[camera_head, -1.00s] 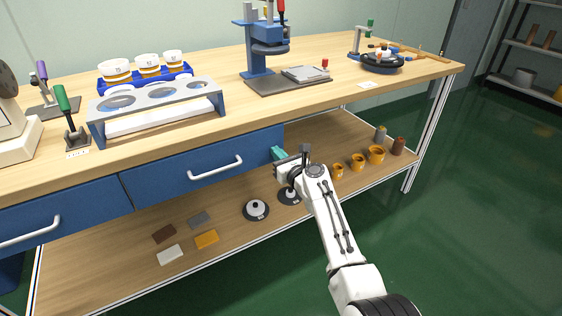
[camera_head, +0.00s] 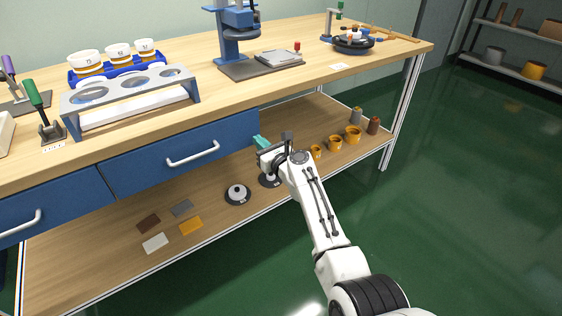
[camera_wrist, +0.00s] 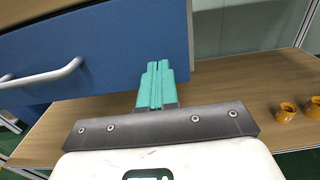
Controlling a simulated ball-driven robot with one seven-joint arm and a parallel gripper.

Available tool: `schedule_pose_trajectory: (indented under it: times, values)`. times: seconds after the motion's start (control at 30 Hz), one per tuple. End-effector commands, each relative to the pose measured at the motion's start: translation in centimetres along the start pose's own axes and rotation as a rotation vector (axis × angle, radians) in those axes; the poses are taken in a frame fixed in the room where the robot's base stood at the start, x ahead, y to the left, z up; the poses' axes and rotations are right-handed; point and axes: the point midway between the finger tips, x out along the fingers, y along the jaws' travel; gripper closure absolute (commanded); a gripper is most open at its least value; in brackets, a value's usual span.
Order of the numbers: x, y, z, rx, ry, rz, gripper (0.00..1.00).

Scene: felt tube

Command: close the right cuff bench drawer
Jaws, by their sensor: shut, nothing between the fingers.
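The right cuff bench drawer (camera_head: 140,172) has a blue front with a silver bar handle (camera_head: 192,154). It hangs under the wooden bench top at the middle of the head view. Its front and handle also show at the left of the wrist view (camera_wrist: 120,45). Whether it stands out from the bench is hard to tell in the head view. My gripper (camera_head: 259,141) is shut and empty, with teal fingers, near the drawer front's right end. In the wrist view the fingers (camera_wrist: 156,72) overlap the lower right part of the blue front; contact cannot be told.
A second blue drawer (camera_head: 60,203) is at the left. The lower shelf (camera_head: 110,255) holds coloured plates, dark round discs and orange cups (camera_head: 335,142). The bench top (camera_head: 200,95) carries a cup rack (camera_head: 130,98) and a blue press (camera_head: 235,40). Green floor to the right is clear.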

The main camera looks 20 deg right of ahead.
Motion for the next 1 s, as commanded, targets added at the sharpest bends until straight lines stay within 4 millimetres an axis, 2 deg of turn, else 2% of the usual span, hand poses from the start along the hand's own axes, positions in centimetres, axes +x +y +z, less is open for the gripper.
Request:
schedule_pose_trajectory:
  times: [0.27,0.6,0.73,1.0]
  values:
    - [-3.3,0.1,0.1,0.001,0.004,0.002,1.00]
    - [-8.4,0.0,-0.1,0.001,0.005,0.001,1.00]
    - [-9.6,0.0,-0.1,0.002,0.003,0.001,1.00]
    - [-10.3,0.1,-0.2,-0.015,0.008,0.008,1.00]
